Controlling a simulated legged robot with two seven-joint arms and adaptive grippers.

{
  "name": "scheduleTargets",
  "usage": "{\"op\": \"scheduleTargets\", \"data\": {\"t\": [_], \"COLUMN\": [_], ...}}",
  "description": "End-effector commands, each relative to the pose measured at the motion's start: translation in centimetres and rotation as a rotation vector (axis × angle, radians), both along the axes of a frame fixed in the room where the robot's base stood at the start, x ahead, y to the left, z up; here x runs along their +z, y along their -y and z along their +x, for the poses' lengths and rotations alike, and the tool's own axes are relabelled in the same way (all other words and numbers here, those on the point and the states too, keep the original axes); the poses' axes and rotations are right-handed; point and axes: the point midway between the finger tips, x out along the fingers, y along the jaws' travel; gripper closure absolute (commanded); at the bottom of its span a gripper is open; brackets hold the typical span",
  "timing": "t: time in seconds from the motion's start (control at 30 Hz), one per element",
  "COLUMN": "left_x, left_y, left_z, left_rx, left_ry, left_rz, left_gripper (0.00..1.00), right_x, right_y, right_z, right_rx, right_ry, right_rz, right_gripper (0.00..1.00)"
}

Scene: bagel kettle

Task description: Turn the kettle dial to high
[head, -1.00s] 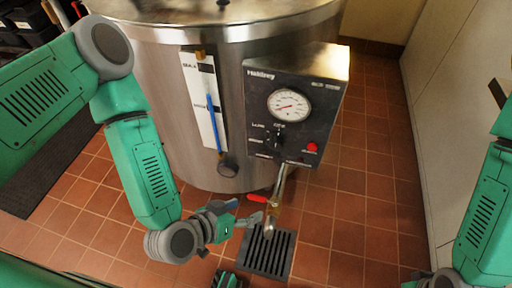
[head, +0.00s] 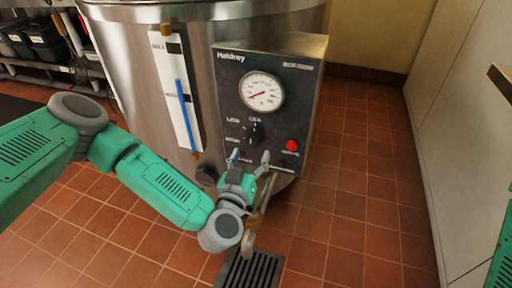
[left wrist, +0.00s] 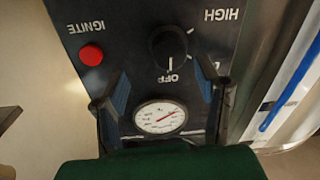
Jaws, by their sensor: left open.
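The kettle dial (head: 256,132) is a black round knob on the dark control panel (head: 230,95), below the gauge. In the left wrist view the dial (left wrist: 168,46) appears upside down, with a white line on the side of the OFF label; the HIGH label (left wrist: 221,15) is off to its upper right. My left gripper (head: 249,158) is open and empty, just below the dial in the head view. In the left wrist view its fingers (left wrist: 161,78) are spread either side of the gauge, with the dial ahead of the tips, apart from them. My right gripper is out of view.
A round gauge (head: 262,92) and a red ignite button (head: 292,145) share the panel. The steel kettle (head: 135,75) stands behind it. A drain pipe (head: 260,205) hangs below, above a floor grate (head: 252,270). Tiled floor at right is clear.

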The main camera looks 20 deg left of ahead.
Motion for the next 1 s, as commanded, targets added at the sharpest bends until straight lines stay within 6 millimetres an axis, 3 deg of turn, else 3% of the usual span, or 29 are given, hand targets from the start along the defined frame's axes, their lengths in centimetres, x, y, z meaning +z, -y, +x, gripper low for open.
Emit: {"op": "scheduleTargets", "data": {"t": [0.1, 0.3, 0.7, 0.73, 0.87, 1.0], "left_x": [-0.4, -0.3, 0.0, 0.0, -0.1, -0.1], "left_y": [-0.4, -0.5, -0.2, -0.3, -0.3, -0.3], "left_z": [2.4, 5.0, 5.9, 5.9, 5.8, 5.8], "left_rx": [0.005, 0.003, 0.0, 0.001, -0.001, -0.001], "left_ry": [0.002, 0.001, -0.001, -0.001, -0.002, -0.002], "left_rz": [-0.001, -0.003, 0.001, 0.0, -0.001, -0.002], "left_gripper": [0.43, 0.43, 0.43, 0.46, 0.92, 0.92], "right_x": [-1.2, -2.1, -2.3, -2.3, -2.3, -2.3], "right_y": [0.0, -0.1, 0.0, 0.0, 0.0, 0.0], "right_z": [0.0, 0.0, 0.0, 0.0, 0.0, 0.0], "right_rx": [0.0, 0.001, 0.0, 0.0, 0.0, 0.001], "right_ry": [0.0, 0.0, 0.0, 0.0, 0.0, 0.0], "right_rz": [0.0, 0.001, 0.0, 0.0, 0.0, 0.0], "right_gripper": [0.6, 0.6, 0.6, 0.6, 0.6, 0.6]}}
